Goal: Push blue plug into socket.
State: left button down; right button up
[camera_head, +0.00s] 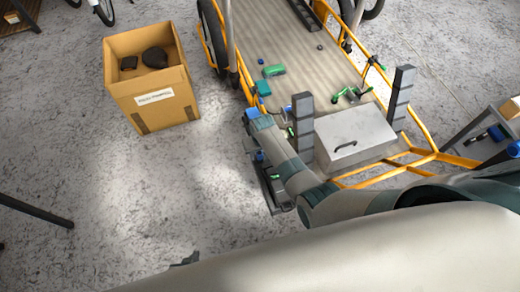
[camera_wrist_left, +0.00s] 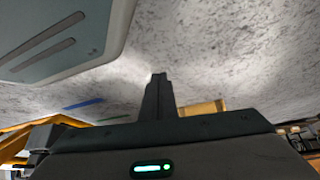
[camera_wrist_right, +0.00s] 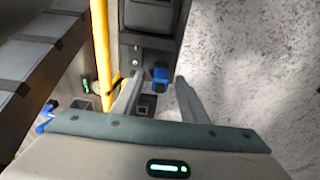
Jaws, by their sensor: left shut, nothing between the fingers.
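In the right wrist view a blue plug (camera_wrist_right: 160,77) shows beside a black upright unit. My right gripper (camera_wrist_right: 160,84) is open, and the plug appears between its fingertips with gaps on both sides. A dark square opening (camera_wrist_right: 145,106), possibly the socket, lies between the fingers, nearer the wrist. In the head view my right arm covers most of this area, and I cannot make out its fingers clearly. My left gripper (camera_wrist_left: 157,92) is shut and empty in the left wrist view, with floor beyond it. A dark tip at the left arm's edge shows in the head view (camera_head: 185,259).
The cargo bike's yellow frame (camera_wrist_right: 101,45) runs just left of the right gripper. A grey metal box (camera_head: 352,137) stands between dark posts (camera_head: 401,97). A cardboard box (camera_head: 154,92) holds dark items. The floor at left is mostly clear.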

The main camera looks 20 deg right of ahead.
pick_arm(q)
jog(key=shift+s+a, duration=0.1)
jog(key=shift+a, duration=0.05)
jog(key=d+r+p, duration=0.1)
jog(key=w+d+r+t+p, duration=0.1)
jog(key=shift+w+d+r+t+h+p, duration=0.1)
jog(key=shift+w+r+t+h+p, duration=0.1)
jog(key=shift+r+t+h+p, duration=0.15)
pick_arm(e)
notch_tip(320, 180, up, 17)
jog(key=s, duration=0.2)
jog(key=shift+r, duration=0.15)
jog(key=shift+s+d, duration=0.1)
jog(key=shift+s, duration=0.05)
